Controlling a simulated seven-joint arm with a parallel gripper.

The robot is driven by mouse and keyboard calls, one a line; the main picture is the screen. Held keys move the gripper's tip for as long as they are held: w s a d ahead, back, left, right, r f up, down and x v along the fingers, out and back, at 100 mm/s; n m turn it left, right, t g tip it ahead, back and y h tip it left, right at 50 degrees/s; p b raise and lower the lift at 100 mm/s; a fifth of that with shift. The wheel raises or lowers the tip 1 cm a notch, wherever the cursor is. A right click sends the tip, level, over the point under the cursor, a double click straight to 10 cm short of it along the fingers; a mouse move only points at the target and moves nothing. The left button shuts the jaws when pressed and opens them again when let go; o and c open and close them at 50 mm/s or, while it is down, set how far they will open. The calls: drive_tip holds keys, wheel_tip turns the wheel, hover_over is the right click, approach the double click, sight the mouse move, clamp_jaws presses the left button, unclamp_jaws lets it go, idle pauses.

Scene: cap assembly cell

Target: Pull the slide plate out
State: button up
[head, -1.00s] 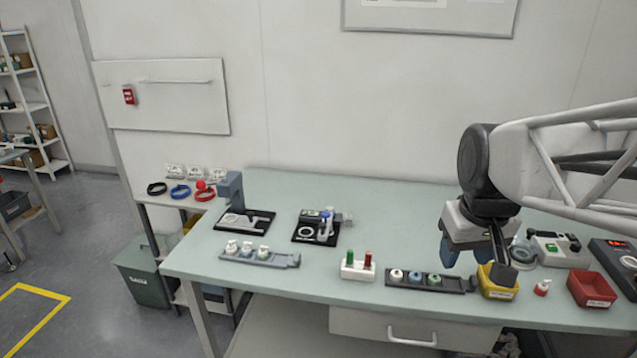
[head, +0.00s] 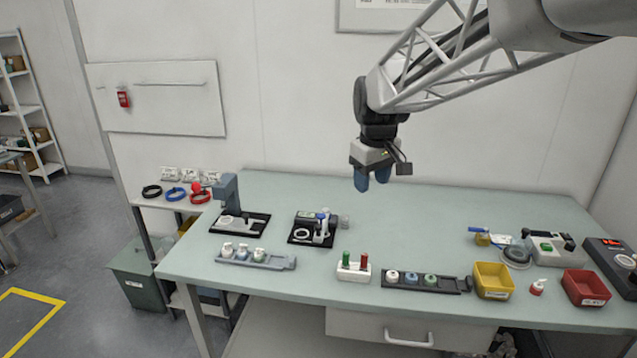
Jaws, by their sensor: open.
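My gripper (head: 372,181), with blue fingers, hangs high above the back middle of the bench, pointing down. Its fingers are apart and nothing shows between them. To its left on the bench stands a grey-blue press (head: 229,190) on a black base. A light grey flat piece (head: 248,223) lies low at the press and looks like the slide plate, though it is too small to be sure. A second black-based fixture (head: 300,240), with a white ring and a blue-topped post, stands between the press and my gripper. My gripper is apart from both.
Along the front edge are a grey rack (head: 283,263) of white-topped pieces, a white block (head: 353,273) with green and red pegs, a dark rack (head: 449,286), a yellow bin (head: 492,281) and a red bin (head: 585,288). The bench below my gripper is clear.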

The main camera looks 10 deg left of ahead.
drive_tip(key=w+a+f+n, duration=0.2)
drive_tip(key=w+a+f, duration=0.1)
drive_tip(key=w+a, duration=0.55)
drive_tip(key=n+g, duration=0.1)
drive_tip(key=n, duration=0.6)
hover_over(246, 215)
drive_tip(key=f, duration=1.5)
drive_tip(key=shift+d+f, duration=0.2)
drive_tip(key=shift+f, duration=0.1)
drive_tip(key=shift+a+f, duration=0.2)
drive_tip(key=shift+a, duration=0.1)
drive_tip(key=shift+f, duration=0.1)
drive_tip(key=shift+f, duration=3.8)
clamp_jaws()
